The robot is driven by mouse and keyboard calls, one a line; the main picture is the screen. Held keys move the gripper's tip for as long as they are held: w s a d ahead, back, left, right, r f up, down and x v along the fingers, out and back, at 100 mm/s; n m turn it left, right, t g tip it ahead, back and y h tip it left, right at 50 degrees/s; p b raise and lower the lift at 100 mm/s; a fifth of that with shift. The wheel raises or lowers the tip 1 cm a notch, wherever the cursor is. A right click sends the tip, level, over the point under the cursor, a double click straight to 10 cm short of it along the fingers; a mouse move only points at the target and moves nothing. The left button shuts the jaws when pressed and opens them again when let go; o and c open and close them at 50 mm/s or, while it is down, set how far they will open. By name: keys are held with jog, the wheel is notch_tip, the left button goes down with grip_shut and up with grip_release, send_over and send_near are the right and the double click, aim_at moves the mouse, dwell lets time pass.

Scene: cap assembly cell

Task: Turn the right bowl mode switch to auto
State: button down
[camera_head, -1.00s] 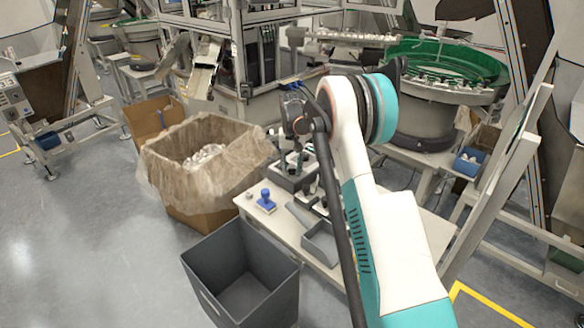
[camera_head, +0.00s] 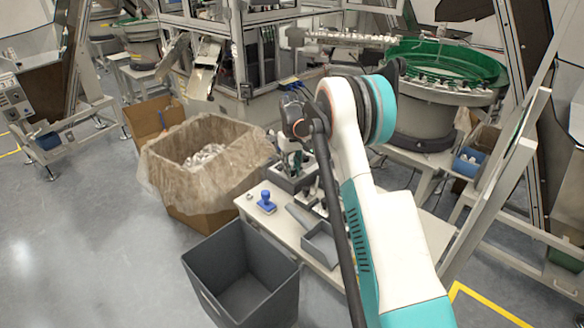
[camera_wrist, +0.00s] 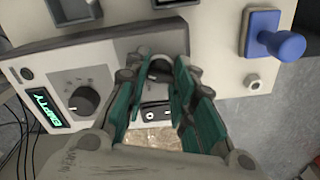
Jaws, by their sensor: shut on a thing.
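The control box (camera_wrist: 100,62) fills the middle of the wrist view, with a grey panel. A small dark switch knob (camera_wrist: 158,76) sits on it between the fingers of my gripper (camera_wrist: 157,70). My gripper is shut on this knob, and the teal fingers hide much of it. I cannot read the knob's position or its label. A small black rocker-like part (camera_wrist: 155,113) shows between the fingers. In the head view my arm largely hides the box.
A blue-handled stamp-like item (camera_wrist: 276,36) stands on the table near the box, also in the head view (camera_head: 266,203). A grey bin (camera_head: 243,275) and a lined carton (camera_head: 205,165) stand beside the table. A green bowl feeder (camera_head: 445,65) is behind my arm.

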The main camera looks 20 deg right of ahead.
jog(key=n+p, duration=0.1)
jog(key=n, duration=0.5)
jog(key=shift+n, duration=0.3)
jog(key=n, duration=0.6)
jog(key=shift+n, duration=0.4)
jog(key=c, duration=1.3)
grip_release()
notch_tip(320, 180, up, 12)
